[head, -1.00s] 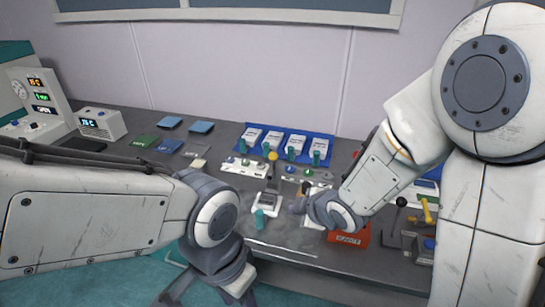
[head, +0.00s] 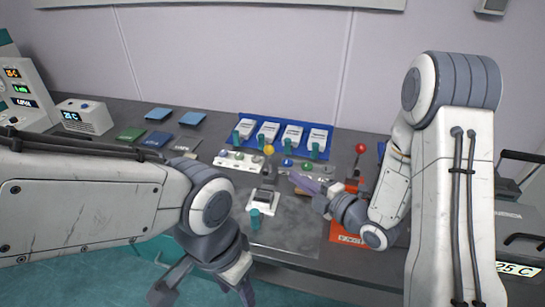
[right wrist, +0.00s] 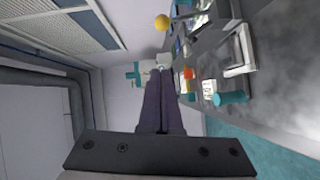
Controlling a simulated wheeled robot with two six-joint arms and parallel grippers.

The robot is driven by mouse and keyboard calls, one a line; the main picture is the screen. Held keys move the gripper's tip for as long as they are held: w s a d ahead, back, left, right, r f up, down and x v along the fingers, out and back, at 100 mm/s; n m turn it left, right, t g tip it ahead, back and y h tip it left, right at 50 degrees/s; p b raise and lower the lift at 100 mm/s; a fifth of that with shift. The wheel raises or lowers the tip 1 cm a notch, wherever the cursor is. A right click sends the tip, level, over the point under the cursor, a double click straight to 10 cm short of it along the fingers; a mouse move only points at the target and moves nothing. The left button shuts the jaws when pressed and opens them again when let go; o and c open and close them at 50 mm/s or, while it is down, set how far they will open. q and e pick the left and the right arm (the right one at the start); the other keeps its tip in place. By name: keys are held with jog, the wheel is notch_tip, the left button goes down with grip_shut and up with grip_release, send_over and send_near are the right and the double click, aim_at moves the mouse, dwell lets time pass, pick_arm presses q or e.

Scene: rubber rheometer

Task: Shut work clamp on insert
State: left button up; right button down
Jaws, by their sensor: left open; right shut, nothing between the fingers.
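The work clamp appears to be the small white fixture (head: 262,204) with a dark piece in it, on the grey mat; whether that piece is the insert is too small to tell. A lever with a yellow ball (head: 269,150) stands upright at its back, and a teal knob (head: 255,218) is at its front. My right gripper (head: 298,180) is shut and empty, just right of the lever and apart from it. In the right wrist view its fingers (right wrist: 160,80) are together, with the yellow ball (right wrist: 162,22) beyond them. My left gripper (head: 205,290) is open and empty, low before the bench.
A red-ball lever (head: 360,148) stands on a red base (head: 346,232) right of my right gripper. A blue tray (head: 283,122) with several white holders and a white strip of coloured knobs (head: 238,160) lie behind the fixture. The mat's front is clear.

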jog(key=w+d+x, duration=0.2)
jog(key=x, duration=1)
jog(key=shift+w+f, duration=0.25)
jog(key=shift+f, duration=0.05)
jog(key=shift+a+r, duration=0.1)
jog(key=shift+a, duration=0.05)
